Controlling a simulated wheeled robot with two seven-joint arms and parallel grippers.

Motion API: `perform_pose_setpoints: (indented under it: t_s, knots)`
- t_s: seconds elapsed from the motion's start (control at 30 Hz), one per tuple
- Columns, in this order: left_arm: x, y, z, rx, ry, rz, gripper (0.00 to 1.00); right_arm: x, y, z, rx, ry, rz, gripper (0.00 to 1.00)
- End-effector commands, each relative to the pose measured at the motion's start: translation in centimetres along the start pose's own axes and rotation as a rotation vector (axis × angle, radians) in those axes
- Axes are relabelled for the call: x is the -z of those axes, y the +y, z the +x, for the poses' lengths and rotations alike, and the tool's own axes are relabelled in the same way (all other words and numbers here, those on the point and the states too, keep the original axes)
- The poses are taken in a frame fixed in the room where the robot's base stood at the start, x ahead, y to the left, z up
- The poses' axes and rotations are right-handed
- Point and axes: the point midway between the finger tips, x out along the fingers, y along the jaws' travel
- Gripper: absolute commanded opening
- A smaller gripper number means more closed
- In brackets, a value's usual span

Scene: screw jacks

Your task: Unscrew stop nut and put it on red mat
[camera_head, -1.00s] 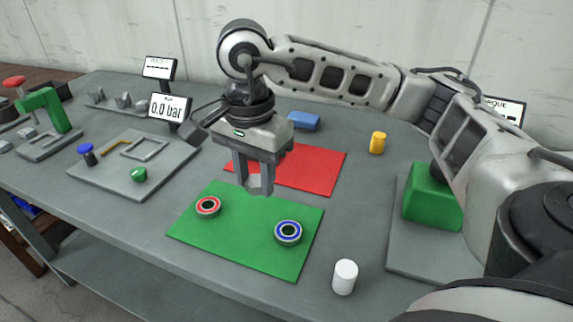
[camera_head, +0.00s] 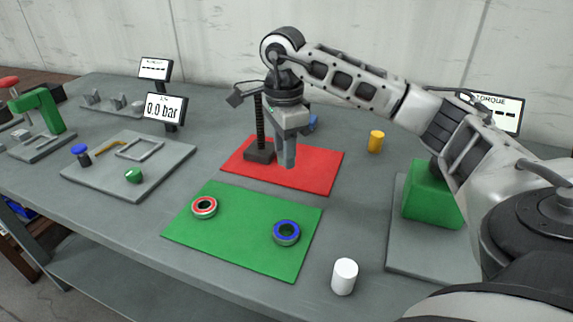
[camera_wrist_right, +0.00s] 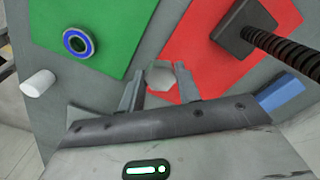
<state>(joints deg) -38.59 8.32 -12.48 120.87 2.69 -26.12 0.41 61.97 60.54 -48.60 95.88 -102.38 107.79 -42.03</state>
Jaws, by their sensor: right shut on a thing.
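The screw jack stands upright on the red mat (camera_head: 322,170): a dark square base (camera_head: 259,157) with a dark threaded spindle (camera_head: 260,125). In the right wrist view its spindle (camera_wrist_right: 285,48) shows at the upper right, with no nut on the visible thread. My right gripper (camera_head: 287,162) is beside the spindle, to its right, above the red mat. In the right wrist view the fingers (camera_wrist_right: 161,82) are shut on a light grey hexagonal stop nut (camera_wrist_right: 160,75), clear of the spindle. In the head view the fingers hide the nut. My left gripper is out of view.
A green mat (camera_head: 240,262) in front holds a red-ringed bearing (camera_head: 204,207) and a blue-ringed bearing (camera_head: 286,233). A white cylinder (camera_head: 344,276) and a yellow one (camera_head: 376,141) stand to the right. A blue block (camera_wrist_right: 281,93) lies near the red mat. The red mat's right part is clear.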

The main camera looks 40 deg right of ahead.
Motion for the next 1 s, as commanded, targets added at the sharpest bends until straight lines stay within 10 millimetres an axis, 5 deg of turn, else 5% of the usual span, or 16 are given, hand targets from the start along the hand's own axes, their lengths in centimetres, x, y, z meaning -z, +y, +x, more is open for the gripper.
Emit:
perform_pose_setpoints:
  t_s: [0.53, 0.97, 1.0]
  knots:
    - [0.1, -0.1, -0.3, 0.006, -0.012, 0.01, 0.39, 1.4, -2.4, 5.8, 0.0, -0.001, -0.001, 0.06]
    - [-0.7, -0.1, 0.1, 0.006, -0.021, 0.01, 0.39, 1.3, -2.4, 6.8, 0.002, -0.001, -0.001, 0.06]
    - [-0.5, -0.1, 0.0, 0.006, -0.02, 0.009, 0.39, 1.3, -2.4, 6.6, 0.002, -0.001, -0.001, 0.41]
